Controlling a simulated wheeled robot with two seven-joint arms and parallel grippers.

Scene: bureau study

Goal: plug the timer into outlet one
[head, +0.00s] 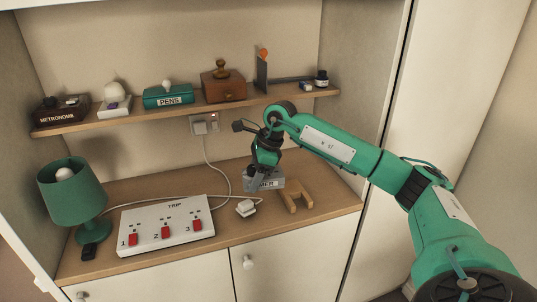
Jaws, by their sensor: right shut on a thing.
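The grey timer (268,184), with the letters "MER" showing on its front, is at the right part of the desk. My right gripper (259,172) is shut on it from above and hides part of its top and its label. I cannot tell whether the timer touches the desk. The white power strip (185,215) lies on the desk to the left, with outlets numbered 1, 2 and 3 and a red switch by each. Outlet one (131,228) is at its left end; nothing is plugged in there. My left gripper is out of view.
A wooden stand (295,197) and a white plug (245,207) are close to the timer. A green lamp (74,196) stands left of the strip. A wall socket (204,124) has a cable running down. The shelf (130,121) above holds a metronome, pens box and grinder.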

